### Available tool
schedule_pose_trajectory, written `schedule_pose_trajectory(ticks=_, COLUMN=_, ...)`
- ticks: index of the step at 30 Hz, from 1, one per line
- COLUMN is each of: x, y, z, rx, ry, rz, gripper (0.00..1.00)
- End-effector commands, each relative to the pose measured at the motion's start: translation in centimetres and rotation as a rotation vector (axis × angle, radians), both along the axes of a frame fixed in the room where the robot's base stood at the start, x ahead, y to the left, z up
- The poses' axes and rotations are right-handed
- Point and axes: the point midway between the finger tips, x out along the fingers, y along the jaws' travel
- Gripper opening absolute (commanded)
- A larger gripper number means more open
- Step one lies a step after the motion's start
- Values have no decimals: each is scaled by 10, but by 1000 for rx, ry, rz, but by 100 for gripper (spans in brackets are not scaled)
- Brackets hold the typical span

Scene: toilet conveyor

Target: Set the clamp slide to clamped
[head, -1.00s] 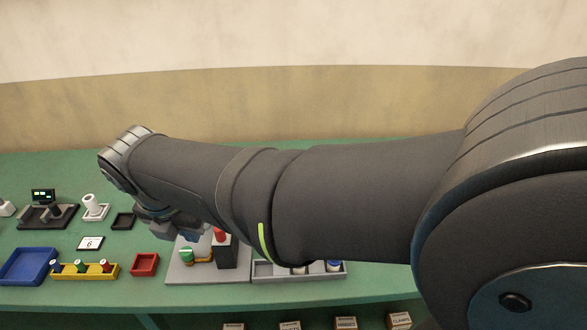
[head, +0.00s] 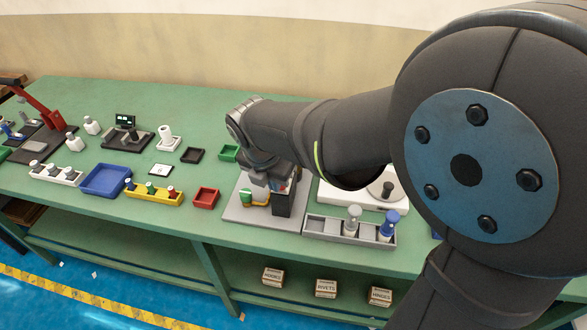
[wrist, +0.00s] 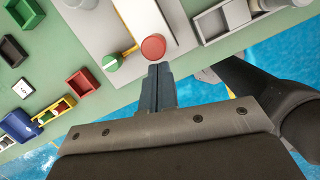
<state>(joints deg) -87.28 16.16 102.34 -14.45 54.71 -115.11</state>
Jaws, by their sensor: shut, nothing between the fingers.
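A grey base plate (head: 237,212) on the green bench carries a dark upright block (head: 284,204) and a green knob (head: 246,196) with a yellow part beside it. In the wrist view, a round red knob (wrist: 153,47) shows just beyond my fingertips, with the green knob (wrist: 112,62) to its left. I cannot tell which part is the clamp slide or how it is set. My gripper (wrist: 157,70) is shut and empty, its tips close to the red knob; contact is unclear. In the head view, my gripper (head: 262,182) hangs over the plate and hides part of the fixture.
Right of the plate is a grey tray (head: 322,227) with white and blue-topped pieces, and a white unit (head: 340,193) behind it. To the left are a red bin (head: 206,197), yellow rack (head: 150,194) and blue tray (head: 104,181). Labelled boxes (head: 326,288) sit below.

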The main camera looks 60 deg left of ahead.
Motion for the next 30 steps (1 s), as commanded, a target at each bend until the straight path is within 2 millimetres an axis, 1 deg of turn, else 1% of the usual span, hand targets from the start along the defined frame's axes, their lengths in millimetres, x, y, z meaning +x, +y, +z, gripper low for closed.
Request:
schedule_pose_trajectory(ticks=6, x=2, y=2, z=0, rx=0, ry=0, rz=-1, gripper=0)
schedule_pose_trajectory(ticks=8, x=7, y=7, z=0, rx=0, ry=0, rz=-2, gripper=0)
schedule_pose_trajectory(ticks=12, x=25, y=25, z=0, rx=1, ry=0, rz=-4, gripper=0)
schedule_pose_trajectory(ticks=16, x=35, y=35, z=0, rx=2, ry=0, rz=-2, gripper=0)
schedule_pose_trajectory(ticks=27, x=37, y=37, z=0, rx=4, ry=-2, rz=0, gripper=0)
schedule_pose_trajectory(ticks=30, x=32, y=34, z=1, rx=3, ry=-3, rz=1, gripper=0)
